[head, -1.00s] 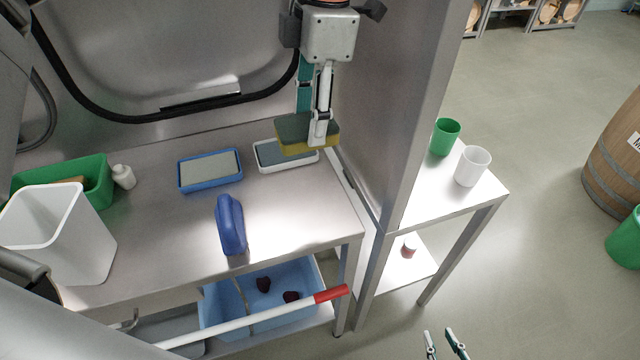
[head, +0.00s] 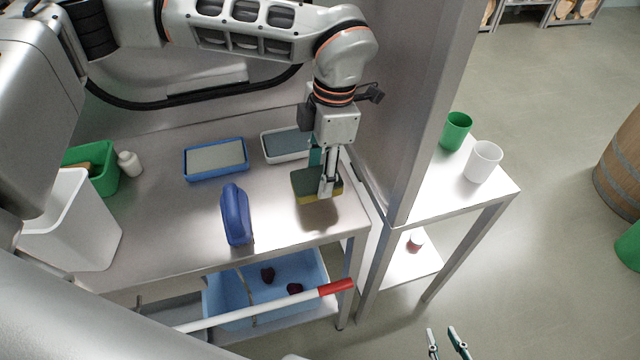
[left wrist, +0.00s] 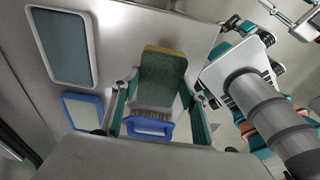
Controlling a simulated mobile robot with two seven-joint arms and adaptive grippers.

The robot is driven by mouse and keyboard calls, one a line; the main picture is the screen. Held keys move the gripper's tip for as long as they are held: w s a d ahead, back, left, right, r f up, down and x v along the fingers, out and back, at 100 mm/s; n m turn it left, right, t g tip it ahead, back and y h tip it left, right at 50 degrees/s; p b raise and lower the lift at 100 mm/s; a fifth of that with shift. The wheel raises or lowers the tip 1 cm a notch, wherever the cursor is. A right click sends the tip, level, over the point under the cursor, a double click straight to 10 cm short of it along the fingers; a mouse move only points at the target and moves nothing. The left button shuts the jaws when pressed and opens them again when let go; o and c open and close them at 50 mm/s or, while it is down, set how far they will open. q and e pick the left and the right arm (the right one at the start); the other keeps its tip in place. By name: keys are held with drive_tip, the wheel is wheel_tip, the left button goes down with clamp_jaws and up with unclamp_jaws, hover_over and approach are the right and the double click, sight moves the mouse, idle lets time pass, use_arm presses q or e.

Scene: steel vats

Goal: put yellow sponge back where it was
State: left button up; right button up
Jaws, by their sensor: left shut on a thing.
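The yellow sponge (head: 306,184), with a dark green top, is between the fingers of my left gripper (head: 326,186). It is over the right front part of the steel table (head: 185,225), with a shadow below it; I cannot tell whether it touches. In the left wrist view the sponge (left wrist: 162,80) shows between the two fingers (left wrist: 160,112). A white tray (head: 272,156) with a grey-blue inside lies behind it, and a blue tray (head: 187,172) with a grey inside lies to its left. My right gripper (head: 446,343) is open and empty at the bottom edge.
A blue brush (head: 236,216) stands left of the sponge. A green bin (head: 106,172), a white bottle (head: 130,164) and a white bin (head: 85,225) are at the left. A steel panel (head: 400,110) rises at the right; a side table beyond holds green (head: 456,132) and white (head: 482,162) cups.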

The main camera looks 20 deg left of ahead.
use_arm(q)
drive_tip(key=shift+f, duration=2.05)
drive_tip(key=shift+f, duration=0.1)
drive_tip(key=o, duration=1)
drive_tip(key=r, duration=0.8)
drive_tip(key=d+r, duration=0.1)
drive_tip(key=r, duration=0.3)
drive_tip(key=shift+w+d, duration=0.1)
drive_tip(key=shift+w, duration=0.3)
